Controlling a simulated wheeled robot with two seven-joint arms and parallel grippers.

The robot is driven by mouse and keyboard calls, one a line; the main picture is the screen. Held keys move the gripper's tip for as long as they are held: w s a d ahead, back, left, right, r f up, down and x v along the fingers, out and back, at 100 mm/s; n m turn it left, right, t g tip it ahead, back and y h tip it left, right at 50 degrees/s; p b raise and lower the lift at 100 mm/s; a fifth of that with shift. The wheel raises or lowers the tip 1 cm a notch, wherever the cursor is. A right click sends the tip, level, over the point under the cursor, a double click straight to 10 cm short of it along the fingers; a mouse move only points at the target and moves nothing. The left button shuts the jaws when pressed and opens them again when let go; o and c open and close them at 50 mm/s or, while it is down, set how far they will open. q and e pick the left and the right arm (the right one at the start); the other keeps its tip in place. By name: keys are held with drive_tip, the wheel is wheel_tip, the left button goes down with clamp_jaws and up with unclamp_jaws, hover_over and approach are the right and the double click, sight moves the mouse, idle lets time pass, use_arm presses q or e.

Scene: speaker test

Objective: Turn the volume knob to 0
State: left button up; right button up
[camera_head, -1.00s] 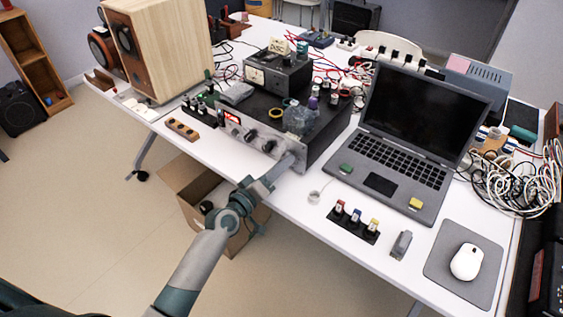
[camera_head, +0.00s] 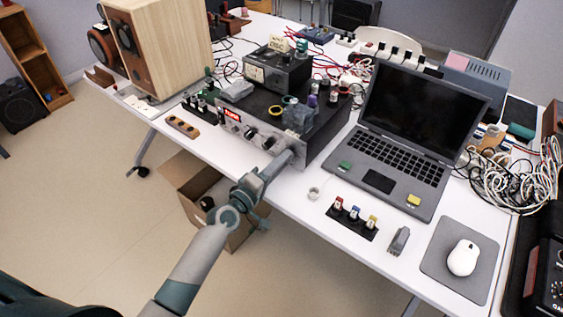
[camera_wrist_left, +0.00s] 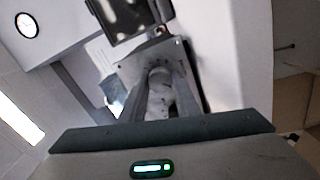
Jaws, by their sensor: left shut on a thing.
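The amplifier (camera_head: 312,149) is a dark box with a silver front panel, standing near the table's front edge. Its panel carries a red-lit display (camera_head: 231,114) and dark knobs (camera_head: 268,142). My left gripper (camera_head: 290,154) is at the right end of that panel. In the left wrist view, the left gripper (camera_wrist_left: 160,97) is shut on a pale round knob (camera_wrist_left: 158,86), with one finger on each side of it. The head view hides this knob behind the gripper. Any volume marking is too small to read. My right gripper is not in view.
An open laptop (camera_head: 380,183) stands right of the amplifier. A wooden speaker (camera_head: 172,50) stands at the back left. A strip of coloured plugs (camera_head: 353,222) and a mouse (camera_head: 463,258) lie at the front right. An open cardboard box (camera_head: 185,178) is on the floor below.

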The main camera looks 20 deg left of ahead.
use_arm(q)
drive_tip(key=o, duration=1.1)
drive_tip(key=shift+c, duration=0.2)
drive_tip(key=shift+s+a, duration=0.1)
drive_tip(key=shift+s+a+f, duration=0.1)
drive_tip(key=shift+s+a, duration=0.1)
drive_tip(key=shift+s, duration=0.4)
drive_tip(key=b+v, duration=0.3)
drive_tip(key=v, duration=1.3)
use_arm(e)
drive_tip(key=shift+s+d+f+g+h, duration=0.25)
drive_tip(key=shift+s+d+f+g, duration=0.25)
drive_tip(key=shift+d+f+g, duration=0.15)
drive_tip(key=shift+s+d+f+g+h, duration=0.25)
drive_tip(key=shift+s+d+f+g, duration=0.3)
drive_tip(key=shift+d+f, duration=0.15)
